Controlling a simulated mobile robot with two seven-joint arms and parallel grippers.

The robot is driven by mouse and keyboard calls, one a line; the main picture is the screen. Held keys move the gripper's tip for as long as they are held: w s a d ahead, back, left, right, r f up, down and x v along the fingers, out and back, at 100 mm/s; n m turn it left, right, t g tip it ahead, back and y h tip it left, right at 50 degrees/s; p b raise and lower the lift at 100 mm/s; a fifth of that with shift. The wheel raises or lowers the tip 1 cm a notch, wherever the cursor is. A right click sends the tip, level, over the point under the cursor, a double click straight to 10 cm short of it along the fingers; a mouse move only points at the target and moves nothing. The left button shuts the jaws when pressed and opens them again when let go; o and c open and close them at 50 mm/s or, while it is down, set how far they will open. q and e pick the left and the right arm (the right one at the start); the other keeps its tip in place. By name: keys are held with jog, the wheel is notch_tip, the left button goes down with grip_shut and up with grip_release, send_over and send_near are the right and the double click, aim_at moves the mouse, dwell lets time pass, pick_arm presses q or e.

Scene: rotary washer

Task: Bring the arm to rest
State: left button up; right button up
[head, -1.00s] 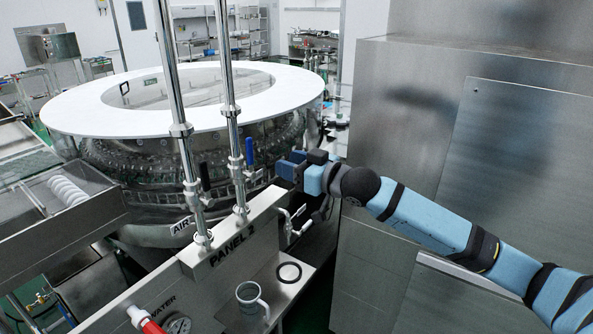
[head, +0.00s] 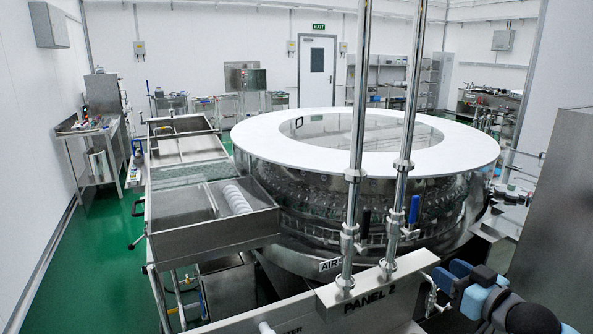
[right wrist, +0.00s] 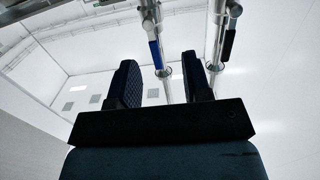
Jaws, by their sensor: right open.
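My right gripper (head: 445,282) is at the lower right of the head view, beside the pipe fitting on the end of the panel. It also shows in the right wrist view (right wrist: 160,72), with its two dark fingers apart and nothing held between them. My blue right arm (head: 530,318) runs off the bottom right and is mostly cut off. My left gripper and arm are not in view.
The metal box labelled PANEL 2 (head: 385,286) carries two upright pipes. A blue valve handle (head: 413,210) is on one; it also shows beyond my fingers (right wrist: 156,54). The round washer (head: 260,150) stands behind. A steel cabinet (head: 560,220) is at right.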

jog(key=s+a+f+m+g+h+p, duration=0.1)
jog(key=s+a+f, duration=0.3)
jog(key=f, duration=0.5)
jog(key=s+a+f+g+h, duration=0.1)
jog(key=s+a+f, duration=0.1)
jog(key=s+f, duration=0.5)
jog(key=s+a+f+g, duration=0.1)
jog(key=s+a+f, duration=0.3)
jog(key=s+f, duration=0.3)
jog(key=s+a+f+g+h+p, duration=0.1)
jog(key=s+a+f, duration=0.3)
jog(key=s+f, duration=0.4)
jog(key=shift+g, duration=0.5)
jog(key=shift+s+f, duration=0.1)
